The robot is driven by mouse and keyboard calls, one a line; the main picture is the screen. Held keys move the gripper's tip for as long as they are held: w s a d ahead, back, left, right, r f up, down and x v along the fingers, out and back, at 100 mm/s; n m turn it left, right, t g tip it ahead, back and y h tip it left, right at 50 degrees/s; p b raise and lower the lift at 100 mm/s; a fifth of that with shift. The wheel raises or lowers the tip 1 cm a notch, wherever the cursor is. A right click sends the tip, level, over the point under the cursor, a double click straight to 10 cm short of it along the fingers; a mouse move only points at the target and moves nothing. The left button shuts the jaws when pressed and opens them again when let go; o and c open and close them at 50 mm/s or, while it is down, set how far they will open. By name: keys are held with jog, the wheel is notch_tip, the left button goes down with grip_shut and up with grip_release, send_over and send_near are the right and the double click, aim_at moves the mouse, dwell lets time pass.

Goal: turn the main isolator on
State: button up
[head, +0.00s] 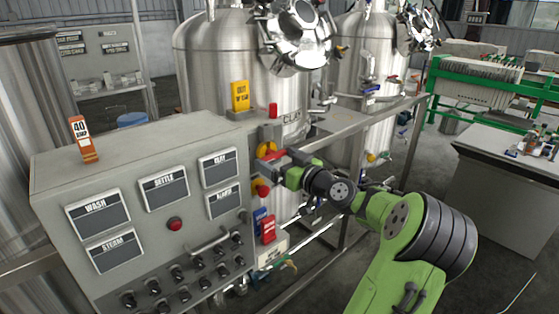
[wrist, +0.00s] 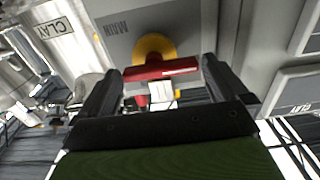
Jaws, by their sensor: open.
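The main isolator is a red bar handle (wrist: 160,70) on a round yellow disc (wrist: 152,46), on a grey panel whose label, upside down in the wrist view, reads MAIN. In the head view its yellow disc (head: 266,149) shows at the right end of the control cabinet, partly hidden by my gripper. My gripper (wrist: 160,68) is open, with one dark finger near each end of the red bar. The bar lies across the gap between the fingertips. I cannot tell whether either finger touches it. The head view shows my gripper (head: 277,160) close against the panel.
The control cabinet (head: 140,165) has labelled plates, a red button and several black knobs. An orange 40 AMP tag (head: 83,140) stands on top. Steel tanks (head: 215,70) stand behind.

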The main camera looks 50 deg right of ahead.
jog(key=c, duration=0.7)
jog(key=shift+c, duration=0.2)
jog(key=m, duration=0.1)
jog(key=m+p, duration=0.2)
jog(key=m, duration=0.1)
jog(key=shift+r, duration=0.25)
jog(key=m+p, duration=0.3)
jog(key=m, duration=0.1)
jog(key=shift+d+r+m, duration=0.1)
jog(key=shift+m, duration=0.2)
jog(key=m+p, duration=0.4)
jog(key=m, duration=0.1)
jog(key=shift+s+d+r+p, duration=0.1)
jog(key=shift+d+p, duration=0.05)
jog(key=shift+p, duration=0.15)
jog(key=shift+d+m+p, duration=0.15)
jog(key=shift+m+p, duration=1.35)
jog(key=shift+m, duration=0.6)
jog(key=shift+f, duration=0.2)
